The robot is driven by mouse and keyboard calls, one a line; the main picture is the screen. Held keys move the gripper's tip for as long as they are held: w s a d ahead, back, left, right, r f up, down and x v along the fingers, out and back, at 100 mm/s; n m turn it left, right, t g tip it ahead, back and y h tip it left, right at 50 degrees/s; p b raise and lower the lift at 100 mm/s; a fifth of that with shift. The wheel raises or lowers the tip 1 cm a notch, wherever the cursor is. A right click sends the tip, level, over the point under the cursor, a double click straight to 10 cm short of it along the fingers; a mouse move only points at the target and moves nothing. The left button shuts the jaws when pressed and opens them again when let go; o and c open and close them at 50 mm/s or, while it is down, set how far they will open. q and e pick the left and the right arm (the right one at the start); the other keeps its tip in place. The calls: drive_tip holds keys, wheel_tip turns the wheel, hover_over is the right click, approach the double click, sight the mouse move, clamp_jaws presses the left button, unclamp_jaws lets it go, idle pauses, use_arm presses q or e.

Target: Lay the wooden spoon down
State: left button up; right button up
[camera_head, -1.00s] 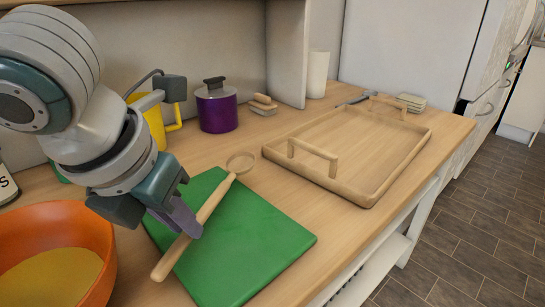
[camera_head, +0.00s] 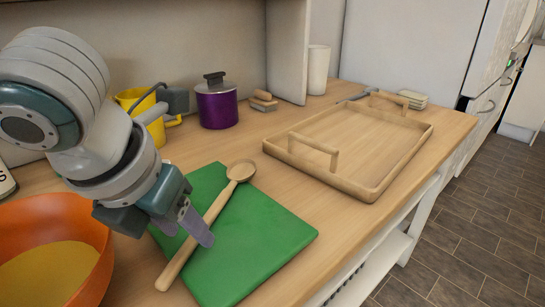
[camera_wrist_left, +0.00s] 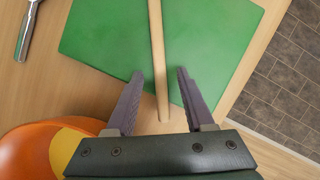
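The wooden spoon (camera_head: 207,219) lies across the green cutting board (camera_head: 254,244). Its bowl is at the board's far edge, and its handle end reaches past the near left edge. My left gripper (camera_head: 190,232) is at the handle and hides part of it in the head view. In the left wrist view, its two fingers (camera_wrist_left: 160,74) are apart, with the spoon handle (camera_wrist_left: 157,40) between them and a gap on each side. The green board also fills much of that view (camera_wrist_left: 215,40). My right gripper is not in view.
An orange bowl (camera_head: 88,219) stands close on the left. A yellow mug (camera_head: 154,132), a purple pot (camera_head: 217,106) and a sponge and brush (camera_head: 263,102) stand behind. A wooden tray (camera_head: 372,190) is to the right. Bare counter lies between board and tray.

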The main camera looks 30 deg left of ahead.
use_arm(q)
drive_tip(key=shift+r, duration=0.1)
drive_tip(key=p+v, duration=0.3)
drive_tip(key=v, duration=0.6)
drive_tip(key=shift+r+p, duration=0.35)
drive_tip(key=shift+p, duration=0.05)
drive_tip(key=shift+s+d, duration=0.1)
drive_tip(key=shift+s, duration=0.05)
